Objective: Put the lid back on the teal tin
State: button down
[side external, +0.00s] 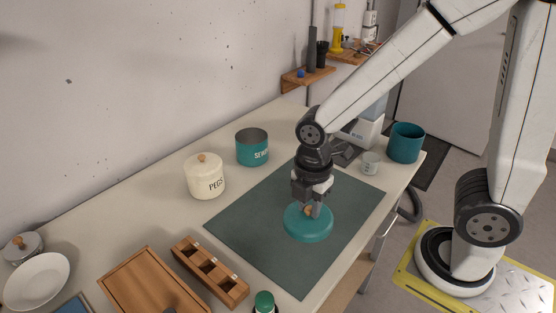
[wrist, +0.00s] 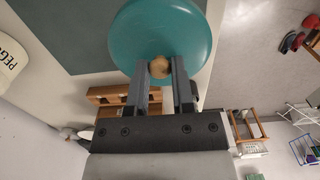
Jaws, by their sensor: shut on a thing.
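My gripper (side external: 312,206) is shut on the wooden knob of a round teal lid (side external: 308,225). In the wrist view the lid (wrist: 160,30) fills the top middle, with its knob (wrist: 159,67) between the two fingertips (wrist: 160,62). The lid looks roughly level over the dark green mat; whether it touches the mat I cannot tell. The teal tin (side external: 252,149) stands upright and open on the table, behind and left of the lid, with white letters partly readable on its side. Its far inner wall shows grey.
A cream lidded "PEGS" tin (side external: 205,177) stands just left of the teal tin. A wooden compartment box (side external: 211,272) and a board (side external: 153,283) lie at the front left. A plain teal pot (side external: 405,143) and a small pale cup (side external: 370,163) stand at the right. The mat (side external: 250,218) is otherwise clear.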

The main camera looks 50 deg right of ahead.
jog(key=shift+w, duration=0.1)
jog(key=w+d+r+m, duration=0.1)
jog(key=w+d+r, duration=0.1)
jog(key=w, duration=0.8)
jog(key=w+d+r+m, duration=0.2)
jog(key=w+d, duration=0.1)
jog(key=w, duration=0.6)
jog(key=w+d+m, duration=0.3)
jog(key=w+d, duration=0.9)
jog(key=w, duration=0.1)
jog(key=shift+w+d+r, duration=0.15)
jog(key=shift+w+r, duration=0.2)
jog(key=shift+r, duration=0.1)
jog(key=shift+f, duration=0.1)
notch_tip(320, 180, down, 6)
jog(key=shift+f, duration=0.25)
dwell(2.0)
